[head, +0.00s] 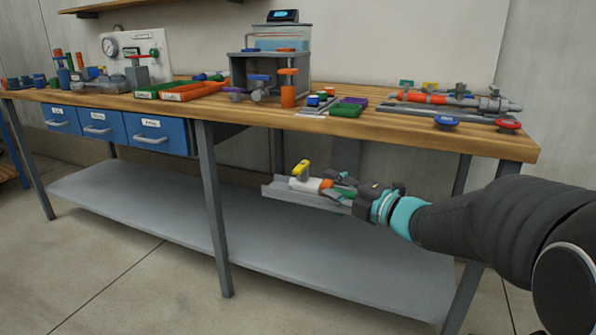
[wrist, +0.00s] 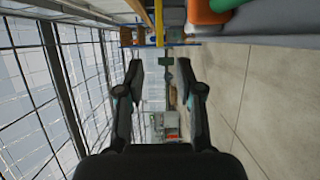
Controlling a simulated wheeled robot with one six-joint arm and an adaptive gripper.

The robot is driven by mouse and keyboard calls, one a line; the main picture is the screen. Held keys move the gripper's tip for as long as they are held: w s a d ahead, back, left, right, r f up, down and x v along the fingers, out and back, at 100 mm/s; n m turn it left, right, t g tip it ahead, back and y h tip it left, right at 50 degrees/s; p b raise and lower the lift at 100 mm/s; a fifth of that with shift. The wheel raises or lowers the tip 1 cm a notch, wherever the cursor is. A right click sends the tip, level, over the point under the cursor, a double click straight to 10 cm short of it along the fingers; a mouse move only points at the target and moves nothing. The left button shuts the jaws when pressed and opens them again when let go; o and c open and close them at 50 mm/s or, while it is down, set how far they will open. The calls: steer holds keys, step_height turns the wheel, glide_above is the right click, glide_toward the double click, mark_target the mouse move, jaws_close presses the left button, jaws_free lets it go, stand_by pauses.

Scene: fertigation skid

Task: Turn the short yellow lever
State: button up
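A short yellow lever (head: 301,168) stands up on a white valve body (head: 304,184) with an orange part beside it. The valve sits on a grey channel (head: 283,192) at the bench front, below the worktop edge in the picture. My gripper (head: 336,184) reaches in from the right, close to the valve's right end and partly hiding it. In the wrist view a yellow bar (wrist: 159,22) shows at the top, beyond the fingertips. My gripper (wrist: 164,76) is open there, with nothing between its fingers. The lever looks apart from the fingers.
The wooden bench (head: 440,137) carries a pipe with teal, yellow and grey handles (head: 430,86) at right, a tank (head: 280,37) in the middle and trays (head: 195,90). Blue drawers (head: 150,133) hang at left. The lower shelf (head: 290,245) is empty.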

mark_target(301, 172)
steer(key=x, duration=1.1)
steer(key=shift+w, duration=0.1)
jaws_close()
